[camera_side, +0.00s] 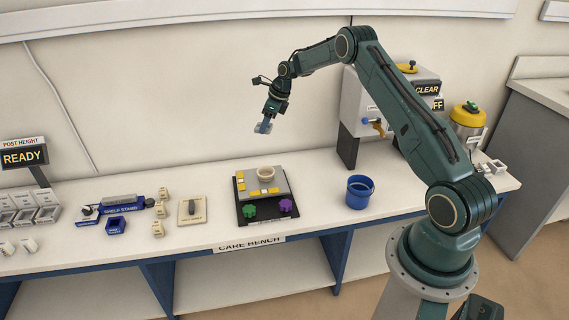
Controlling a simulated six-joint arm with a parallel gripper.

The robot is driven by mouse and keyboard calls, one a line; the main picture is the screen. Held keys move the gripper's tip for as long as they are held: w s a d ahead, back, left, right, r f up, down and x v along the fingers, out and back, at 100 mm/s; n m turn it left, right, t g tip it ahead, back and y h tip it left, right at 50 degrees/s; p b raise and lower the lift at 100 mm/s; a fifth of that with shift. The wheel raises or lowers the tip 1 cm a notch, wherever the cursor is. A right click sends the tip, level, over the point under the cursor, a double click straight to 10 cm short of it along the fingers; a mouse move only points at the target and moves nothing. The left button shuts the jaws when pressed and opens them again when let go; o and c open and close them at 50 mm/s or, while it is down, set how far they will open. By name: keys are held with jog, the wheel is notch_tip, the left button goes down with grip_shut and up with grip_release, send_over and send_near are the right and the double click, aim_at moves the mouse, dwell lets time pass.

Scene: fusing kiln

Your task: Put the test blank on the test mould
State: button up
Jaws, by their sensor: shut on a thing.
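My gripper (265,123) is up in the air above the bench, left of the middle of the picture. It is shut on a small pale bluish piece, which looks like the test blank (260,128); the fingers hide part of it. A round cream cup-like piece, which looks like the test mould (266,174), sits on a grey plate on a black base. The held piece is well above it and apart from it. The mould's inside is too small to make out clearly.
The black base (246,217) carries yellow blocks, a green knob (249,211) and a purple knob (286,206). A blue bucket (359,193) stands to the right. A cream plate with a handle (192,210), small labelled blocks and a blue stand (121,207) are to the left.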

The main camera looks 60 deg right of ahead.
notch_tip(320, 180, down, 14)
jog(key=shift+r, duration=0.15)
dwell(0.3)
jog(key=shift+f, duration=2.15)
jog(key=shift+f, duration=0.1)
jog(key=o, duration=1)
jog(key=v, duration=1.2)
